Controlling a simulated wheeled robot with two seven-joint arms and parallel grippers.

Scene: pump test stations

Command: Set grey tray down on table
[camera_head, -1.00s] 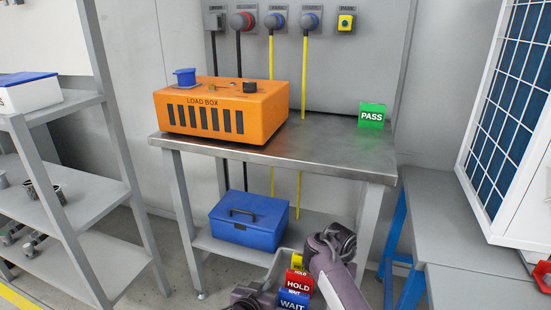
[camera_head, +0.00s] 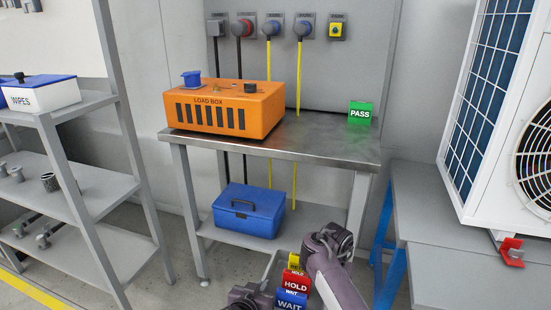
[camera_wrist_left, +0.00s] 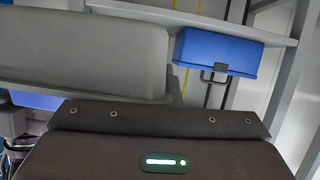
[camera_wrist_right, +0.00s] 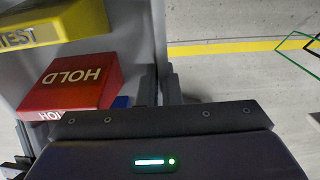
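The grey tray (camera_head: 270,268) is low at the bottom of the head view, in front of the steel table (camera_head: 315,141), apart from it and lower than its top. It carries a red HOLD block (camera_head: 295,283), a blue WAIT block (camera_head: 291,299) and a yellow block (camera_head: 294,260). My left gripper (camera_head: 262,290) and right gripper (camera_head: 318,262) are at its two sides. The tray wall also shows in the left wrist view (camera_wrist_left: 85,50) and the right wrist view (camera_wrist_right: 133,45), beside the fingers. Both grippers look shut on it; fingertips are mostly hidden.
An orange load box (camera_head: 225,108) and green PASS block (camera_head: 360,113) stand on the steel table, with clear top between them. A blue toolbox (camera_head: 249,211) is on its lower shelf. Grey shelving (camera_head: 95,190) is left; a blue-legged bench (camera_head: 440,220) with a fan unit is right.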

